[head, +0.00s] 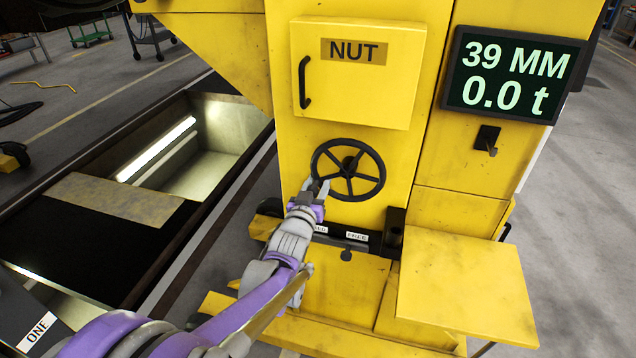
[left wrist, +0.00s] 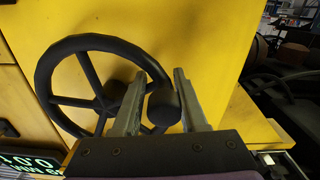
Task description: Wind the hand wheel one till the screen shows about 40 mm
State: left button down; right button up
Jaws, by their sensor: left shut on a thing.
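The black hand wheel (head: 348,170) with its spokes is mounted on the front of the yellow jack column, below the NUT door. My left gripper (head: 318,188) is at the wheel's lower left rim. In the left wrist view the wheel (left wrist: 62,100) fills the left side, and the fingers of my left gripper (left wrist: 158,100) are on both sides of its round black knob (left wrist: 164,107), shut on it. The screen (head: 514,75) at upper right reads 39 MM and 0.0 t. My right gripper is not in view.
A yellow door marked NUT (head: 358,80) with a black handle is above the wheel. A yellow ledge (head: 465,285) juts out at lower right. An open, lit floor pit (head: 190,150) lies left of the column.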

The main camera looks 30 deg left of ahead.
aim_at(317, 154)
pick_arm(q)
jog(key=shift+s+a, duration=0.1)
jog(key=shift+a, duration=0.1)
jog(key=shift+s+a+r+m+p, duration=0.1)
jog(key=shift+a+r+m+p, duration=0.1)
jog(key=shift+r+m+p, duration=0.5)
jog(key=shift+a+r+m+p, duration=0.25)
jog(key=shift+r+m, duration=0.1)
jog(key=shift+m, duration=0.55)
notch_tip(317, 154, up, 4)
jog(key=m+p, duration=0.1)
jog(key=m, duration=0.1)
jog(key=m+p, duration=0.1)
jog(key=m, duration=0.1)
jog(key=m+p, duration=0.1)
jog(key=m, duration=0.1)
jog(key=shift+r, duration=0.25)
jog(key=shift+d+r+m+p, duration=0.25)
jog(key=shift+r+m+p, duration=0.15)
jog(key=shift+m, duration=0.3)
jog(key=shift+d+r+m+p, duration=0.2)
jog(key=shift+r+m+p, duration=0.1)
jog(key=shift+r+m, duration=0.3)
jog(key=shift+w+f, duration=0.1)
jog(key=shift+w, duration=0.1)
